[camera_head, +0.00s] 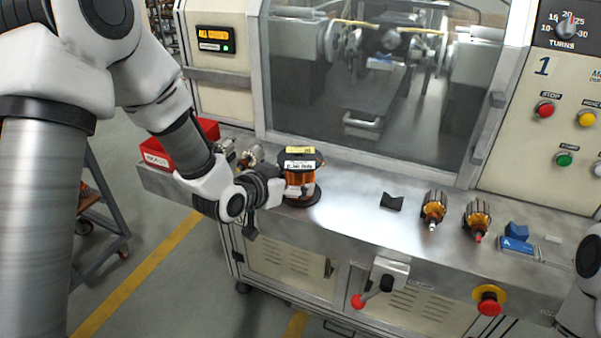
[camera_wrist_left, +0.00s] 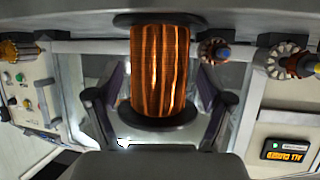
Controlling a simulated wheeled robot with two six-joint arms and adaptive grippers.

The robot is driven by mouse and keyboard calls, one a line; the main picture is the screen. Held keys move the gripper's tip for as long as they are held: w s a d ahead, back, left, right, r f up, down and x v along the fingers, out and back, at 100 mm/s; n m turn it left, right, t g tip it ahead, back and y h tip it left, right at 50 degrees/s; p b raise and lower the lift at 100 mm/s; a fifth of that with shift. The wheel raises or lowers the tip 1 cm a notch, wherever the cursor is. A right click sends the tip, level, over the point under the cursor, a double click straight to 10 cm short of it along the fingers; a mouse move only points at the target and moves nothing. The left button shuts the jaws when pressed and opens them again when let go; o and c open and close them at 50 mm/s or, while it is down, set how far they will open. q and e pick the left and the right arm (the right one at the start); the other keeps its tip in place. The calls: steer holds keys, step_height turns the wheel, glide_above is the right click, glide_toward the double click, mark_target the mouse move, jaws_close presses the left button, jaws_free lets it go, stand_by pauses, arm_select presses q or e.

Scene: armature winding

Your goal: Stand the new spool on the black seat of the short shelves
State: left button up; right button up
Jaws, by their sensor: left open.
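A spool (camera_head: 299,178) of copper-coloured wire with dark end flanges stands upright on the machine's metal ledge, with a yellow and a white label on top. A black disc shows at its foot; I cannot tell whether it is a flange or a seat. In the left wrist view the spool (camera_wrist_left: 160,70) fills the middle, between the two fingers. I cannot make out the short shelves.
On the ledge (camera_head: 350,213) are a black V-shaped block (camera_head: 391,201), two armatures (camera_head: 434,208) (camera_head: 477,217) and a blue block (camera_head: 516,239) to the right. Behind my left gripper are a red bin (camera_head: 165,155) and more armatures. The winding machine's window (camera_head: 370,110) rises behind the ledge.

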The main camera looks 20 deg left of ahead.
mark_target(300, 179)
arm_select(q)
steer(key=x, duration=0.4)
steer(key=shift+w+d+f+p, duration=0.1)
steer(key=shift+w+f+p, duration=0.1)
steer(key=shift+p, duration=0.1)
steer(key=shift+s+r, duration=0.25)
steer(key=shift+s, duration=0.1)
steer(key=c, duration=1.2)
steer(key=shift+w+r, duration=0.1)
jaws_close()
steer(key=shift+w, duration=0.15)
